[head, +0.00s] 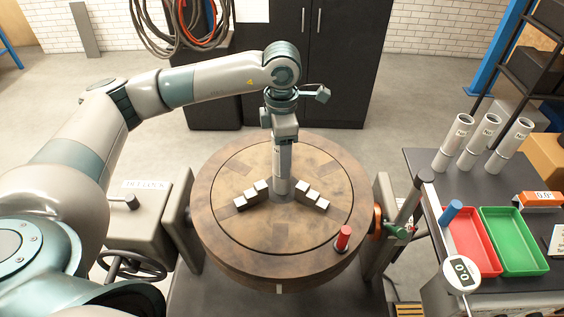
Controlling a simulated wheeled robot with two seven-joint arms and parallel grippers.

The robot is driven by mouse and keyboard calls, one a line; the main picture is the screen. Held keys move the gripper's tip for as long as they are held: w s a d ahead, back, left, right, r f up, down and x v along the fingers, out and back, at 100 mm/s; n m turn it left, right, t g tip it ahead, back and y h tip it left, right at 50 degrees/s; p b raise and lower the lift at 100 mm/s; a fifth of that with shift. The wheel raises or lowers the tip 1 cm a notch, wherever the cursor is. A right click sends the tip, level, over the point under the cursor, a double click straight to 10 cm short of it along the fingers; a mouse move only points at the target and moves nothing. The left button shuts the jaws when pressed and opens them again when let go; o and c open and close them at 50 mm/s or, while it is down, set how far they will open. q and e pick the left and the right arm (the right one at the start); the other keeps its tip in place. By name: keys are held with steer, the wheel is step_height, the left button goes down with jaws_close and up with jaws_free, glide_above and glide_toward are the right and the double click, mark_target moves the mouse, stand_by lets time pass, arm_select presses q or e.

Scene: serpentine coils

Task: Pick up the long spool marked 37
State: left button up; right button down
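A tall grey cylinder (284,167), which looks like a long spool, stands upright at the centre of the round wooden turntable (225,235). A small label shows on its upper left side, but its number is not readable. My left gripper (284,136) points straight down at the top of this cylinder. The gripper body hides the cylinder's top, and I cannot tell whether the fingers are closed on it. Three similar grey cylinders stand on the right bench: left (453,143), middle (480,142) and right (510,146). Their labels are too small to read. My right gripper is not in view.
White blocks (252,194) and (312,196) flank the central cylinder. A red peg (343,238) stands near the turntable's front right edge. A lever (412,196) rises beside the turntable.

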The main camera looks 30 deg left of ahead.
arm_select(q)
steer(key=c, duration=1.5)
jaws_close()
steer(key=shift+r, duration=0.2)
steer(key=shift+w+r+b, duration=0.1)
steer(key=shift+r+b, duration=0.4)
steer(key=shift+b, duration=0.1)
steer(key=r+b, duration=0.1)
steer(key=d+r+b, duration=0.1)
steer(key=r, duration=0.1)
steer(key=shift+w, duration=0.2)
steer(key=w+d+r+b, duration=0.4)
steer(key=d+r, duration=0.2)
steer(key=d, duration=0.3)
steer(key=shift+w+d+r, duration=0.2)
steer(key=shift+d+r, duration=0.1)
steer(key=shift+r, duration=0.1)
